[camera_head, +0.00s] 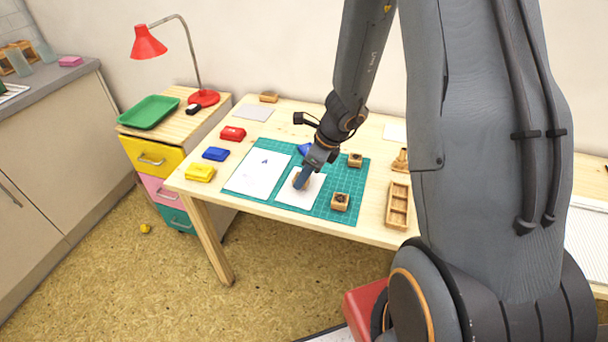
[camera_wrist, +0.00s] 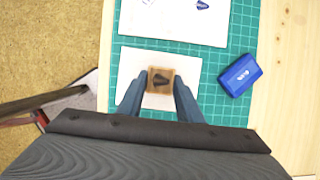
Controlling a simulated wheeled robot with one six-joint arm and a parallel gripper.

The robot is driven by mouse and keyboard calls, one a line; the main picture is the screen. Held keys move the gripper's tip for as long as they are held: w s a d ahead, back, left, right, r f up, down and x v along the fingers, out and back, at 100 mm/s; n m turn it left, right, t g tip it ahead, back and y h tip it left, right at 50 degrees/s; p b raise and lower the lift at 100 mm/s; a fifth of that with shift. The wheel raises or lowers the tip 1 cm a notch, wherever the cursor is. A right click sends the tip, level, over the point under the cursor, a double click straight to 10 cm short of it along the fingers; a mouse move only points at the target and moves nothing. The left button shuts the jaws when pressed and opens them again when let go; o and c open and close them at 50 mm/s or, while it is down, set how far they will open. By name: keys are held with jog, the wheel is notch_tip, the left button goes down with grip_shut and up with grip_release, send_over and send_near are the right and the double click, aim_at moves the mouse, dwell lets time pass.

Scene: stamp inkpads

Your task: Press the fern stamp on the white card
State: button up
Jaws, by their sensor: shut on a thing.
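My gripper (camera_head: 302,184) is over the white card (camera_head: 306,197) on the green mat. In the wrist view, my gripper (camera_wrist: 158,98) is shut on a square wooden stamp (camera_wrist: 154,98) with a dark mark on its top. The mark is too small to name surely as a fern. The stamp is within the outline of the card (camera_wrist: 134,62), near its middle. Its underside is hidden, and I cannot tell whether it touches the card. In the head view my fingers mostly cover the stamp.
A larger white sheet (camera_head: 258,172) with a small blue mark lies left of the card. A blue inkpad (camera_wrist: 240,75) sits just right of the card in the wrist view. Wooden stamps (camera_head: 340,202) and (camera_head: 355,160) stand nearby. A wooden tray (camera_head: 388,222) lies right of the mat.

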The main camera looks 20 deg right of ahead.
jog(key=shift+s+f+b, duration=0.1)
jog(key=shift+f+b, duration=0.55)
jog(key=shift+b, duration=0.05)
dwell(1.7)
jog(key=shift+r, duration=0.1)
jog(key=shift+r+p, duration=0.4)
jog(key=shift+p, duration=0.1)
jog(key=shift+r, duration=0.2)
notch_tip(320, 180, up, 6)
jog(key=p, duration=0.6)
jog(key=shift+f, duration=0.25)
jog(key=shift+a+f, duration=0.1)
dwell(0.7)
